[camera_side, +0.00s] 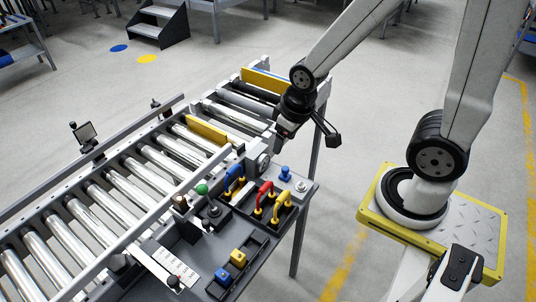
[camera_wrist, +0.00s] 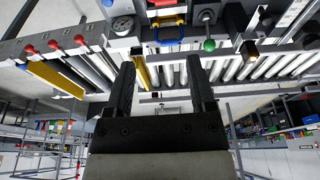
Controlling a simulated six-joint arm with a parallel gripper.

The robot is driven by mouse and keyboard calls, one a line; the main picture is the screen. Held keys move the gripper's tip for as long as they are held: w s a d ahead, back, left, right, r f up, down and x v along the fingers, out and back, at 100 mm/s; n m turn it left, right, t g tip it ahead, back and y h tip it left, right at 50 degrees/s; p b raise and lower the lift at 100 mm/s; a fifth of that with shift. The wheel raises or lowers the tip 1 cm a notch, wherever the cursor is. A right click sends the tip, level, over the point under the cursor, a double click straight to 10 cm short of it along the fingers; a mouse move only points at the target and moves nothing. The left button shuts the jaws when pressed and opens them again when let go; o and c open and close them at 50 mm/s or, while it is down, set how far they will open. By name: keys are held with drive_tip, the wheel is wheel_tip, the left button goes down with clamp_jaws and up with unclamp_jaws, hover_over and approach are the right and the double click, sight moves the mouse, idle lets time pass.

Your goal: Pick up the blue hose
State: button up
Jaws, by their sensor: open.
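The blue hose (camera_side: 232,177) is a short upright arch standing in a dark holder, at the left end of a row with a red hose (camera_side: 263,192) and a yellow one (camera_side: 283,204). My gripper (camera_side: 284,131) is above and behind the row, to the right of the blue hose and apart from it. In the wrist view the gripper (camera_wrist: 161,66) has its two dark fingers spread with nothing between them. The blue hose (camera_wrist: 168,39) shows there beyond the fingertips, near the top, and the red hose (camera_wrist: 165,4) is at the top edge.
A roller conveyor (camera_side: 120,190) runs along the left, with a yellow bar (camera_side: 207,130) on it. A round gauge (camera_side: 262,163), a blue knob (camera_side: 285,173) and a green ball knob (camera_side: 202,188) stand close around the hoses. Blue and yellow blocks (camera_side: 238,257) sit nearer the front.

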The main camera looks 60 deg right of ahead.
drive_tip(key=m+g, duration=0.3)
drive_tip(key=m, duration=1.5)
hover_over(233, 168)
drive_tip(key=f, duration=1.3)
drive_tip(key=shift+w+f, duration=0.1)
drive_tip(key=shift+w, duration=0.15)
drive_tip(key=shift+f, duration=1.3)
drive_tip(key=shift+f, duration=0.1)
drive_tip(key=shift+s+f, duration=0.15)
drive_tip(key=shift+f, duration=2.3)
drive_tip(key=shift+c, duration=0.2)
